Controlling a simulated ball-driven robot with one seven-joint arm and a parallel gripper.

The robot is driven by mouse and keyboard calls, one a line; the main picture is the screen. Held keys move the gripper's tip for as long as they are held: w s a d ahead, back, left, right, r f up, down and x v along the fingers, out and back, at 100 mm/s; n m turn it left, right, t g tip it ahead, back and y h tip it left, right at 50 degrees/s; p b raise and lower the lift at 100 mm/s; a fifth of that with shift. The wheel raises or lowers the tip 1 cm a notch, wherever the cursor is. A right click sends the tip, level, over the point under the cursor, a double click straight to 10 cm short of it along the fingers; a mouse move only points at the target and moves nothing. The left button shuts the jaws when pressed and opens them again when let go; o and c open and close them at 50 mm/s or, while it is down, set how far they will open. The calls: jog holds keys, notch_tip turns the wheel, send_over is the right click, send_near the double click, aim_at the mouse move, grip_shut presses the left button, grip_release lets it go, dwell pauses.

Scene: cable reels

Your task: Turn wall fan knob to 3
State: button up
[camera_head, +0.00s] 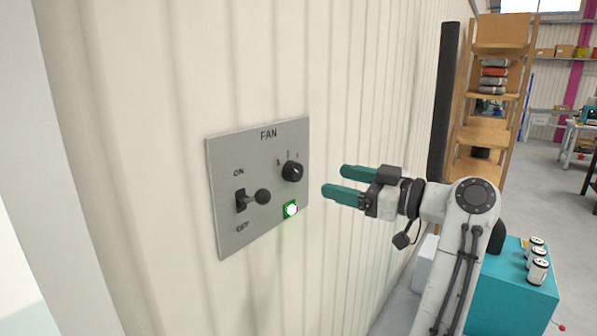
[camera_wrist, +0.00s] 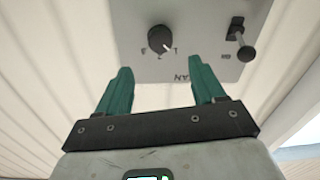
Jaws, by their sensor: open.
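The grey FAN panel (camera_head: 228,165) is mounted on the ribbed wall. Its round black knob (camera_head: 292,171) sits at the upper right in the head view, with numbers around it. In the wrist view the panel appears upside down, and the knob (camera_wrist: 159,39) shows a white pointer mark towards the 1. My gripper (camera_head: 334,180) is open and empty, to the right of the knob and apart from it. In the wrist view its green fingers (camera_wrist: 160,66) are spread, with the knob beyond the tips, roughly between them.
A black lever (camera_head: 262,197) sticks out of the panel between ON and OFF labels. A green light (camera_head: 291,209) glows below the knob. A wooden shelf (camera_head: 487,135) and a teal cabinet (camera_head: 510,295) with several white spools stand to the right.

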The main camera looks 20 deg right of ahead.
aim_at(299, 172)
jog(key=p+x, duration=0.2)
jog(key=x, duration=0.6)
jog(key=shift+w+a, duration=0.1)
jog(key=shift+a, duration=0.1)
jog(key=shift+w+a, duration=0.35)
jog(key=shift+w, duration=0.1)
jog(key=shift+c, duration=0.4)
jog(key=c, duration=1)
